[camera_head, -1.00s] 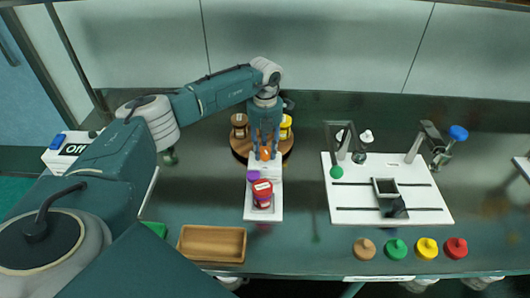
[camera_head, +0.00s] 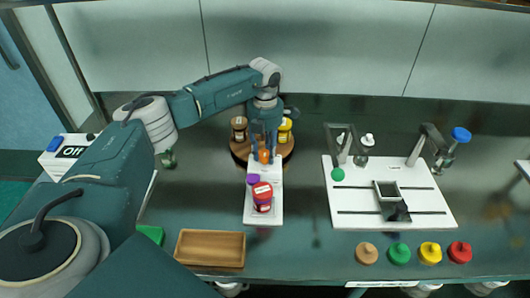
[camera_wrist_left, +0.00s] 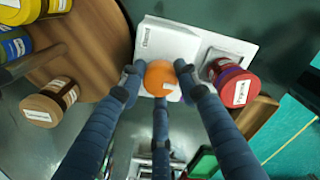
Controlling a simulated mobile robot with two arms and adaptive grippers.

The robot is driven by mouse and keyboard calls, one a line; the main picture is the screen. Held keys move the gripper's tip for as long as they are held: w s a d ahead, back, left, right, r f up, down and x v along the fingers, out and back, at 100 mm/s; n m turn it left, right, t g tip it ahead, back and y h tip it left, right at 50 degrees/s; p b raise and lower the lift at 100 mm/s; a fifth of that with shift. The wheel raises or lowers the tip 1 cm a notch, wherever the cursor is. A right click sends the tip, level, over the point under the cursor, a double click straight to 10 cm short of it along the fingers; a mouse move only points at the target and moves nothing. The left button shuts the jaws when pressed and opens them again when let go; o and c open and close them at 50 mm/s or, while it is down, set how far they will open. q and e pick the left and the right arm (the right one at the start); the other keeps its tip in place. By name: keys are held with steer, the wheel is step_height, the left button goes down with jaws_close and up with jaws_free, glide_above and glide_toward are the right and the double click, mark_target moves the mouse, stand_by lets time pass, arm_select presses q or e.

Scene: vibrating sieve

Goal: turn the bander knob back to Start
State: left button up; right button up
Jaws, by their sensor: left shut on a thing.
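The orange bander knob (camera_head: 264,156) sits at the far end of a white base plate (camera_head: 249,209). The knob also shows in the left wrist view (camera_wrist_left: 158,78). My left gripper (camera_head: 265,150) points down with its fingers on either side of the knob and is shut on it. In the left wrist view my left gripper (camera_wrist_left: 158,82) has a fingertip at each side of the knob. A jar with a red lid (camera_head: 262,190) stands at the near end of the plate, beside a purple part (camera_head: 253,179). Any Start mark is too small to read. My right gripper is out of view.
A round wooden stand (camera_head: 239,151) with jars is just behind the knob. A wooden tray (camera_head: 210,263) lies at front left. A white board (camera_head: 345,217) with clamps stands to the right, several coloured lids before it. A box marked Off (camera_head: 72,152) is at left.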

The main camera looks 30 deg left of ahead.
mark_target(265, 153)
arm_select(q)
steer(key=shift+w+r, duration=0.15)
steer(key=o, duration=1)
steer(key=shift+o, duration=0.7)
step_height(265, 153, up, 12)
